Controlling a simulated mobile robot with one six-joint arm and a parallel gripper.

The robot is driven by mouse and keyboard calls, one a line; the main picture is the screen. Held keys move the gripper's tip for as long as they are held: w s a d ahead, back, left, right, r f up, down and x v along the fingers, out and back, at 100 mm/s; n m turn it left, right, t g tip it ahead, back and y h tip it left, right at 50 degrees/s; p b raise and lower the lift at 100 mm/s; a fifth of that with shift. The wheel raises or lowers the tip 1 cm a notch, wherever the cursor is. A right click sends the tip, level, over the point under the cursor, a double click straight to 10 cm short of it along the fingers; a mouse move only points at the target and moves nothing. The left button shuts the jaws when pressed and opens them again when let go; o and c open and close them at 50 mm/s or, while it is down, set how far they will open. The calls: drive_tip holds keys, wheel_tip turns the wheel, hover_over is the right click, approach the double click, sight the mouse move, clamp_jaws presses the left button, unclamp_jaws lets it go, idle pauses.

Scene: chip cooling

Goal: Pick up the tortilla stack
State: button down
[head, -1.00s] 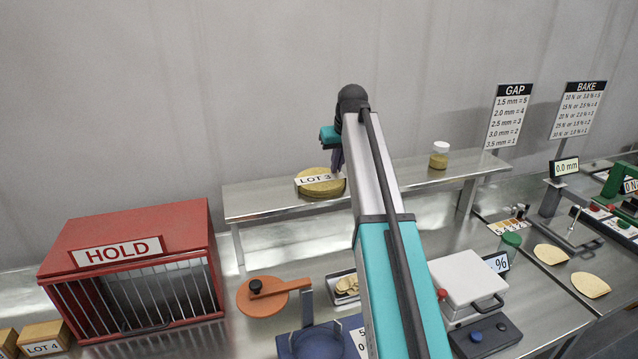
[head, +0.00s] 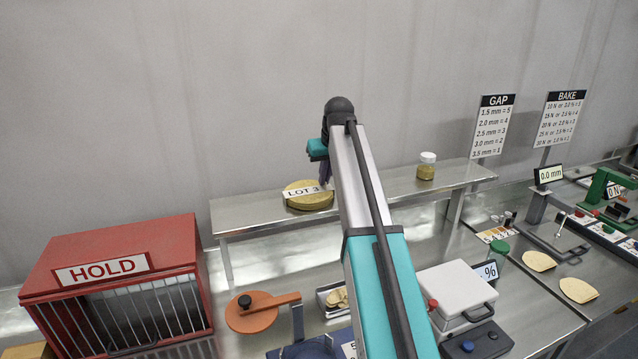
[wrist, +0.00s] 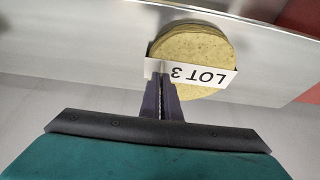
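The tortilla stack (head: 309,202) is a round, yellow-tan pile on the raised steel shelf, with a white "LOT 3" card (head: 303,191) at its front. My gripper (head: 325,178) is at the right end of the card, close to the stack. In the wrist view the stack (wrist: 200,45) lies beyond the fingertips, and the card (wrist: 205,76) appears upside down. The dark fingers (wrist: 161,80) are close together and overlap one end of the card in the picture. I see nothing held between them; whether they touch the card or stack I cannot tell.
The steel shelf (head: 385,193) also bears a jar with a white lid (head: 426,166). Below are a red HOLD cage (head: 120,235), an orange round tool (head: 252,312) and a white-lidded device (head: 457,290). The shelf between stack and jar is mostly clear.

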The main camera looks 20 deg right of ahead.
drive_tip(key=shift+r+b, duration=1.05)
drive_tip(key=shift+r, duration=0.55)
drive_tip(key=s+a+r+b, duration=0.1)
drive_tip(key=s+a+b, duration=0.4)
drive_tip(key=s+a, duration=0.6)
drive_tip(key=shift+a+r, duration=0.35)
drive_tip(key=shift+a, duration=0.1)
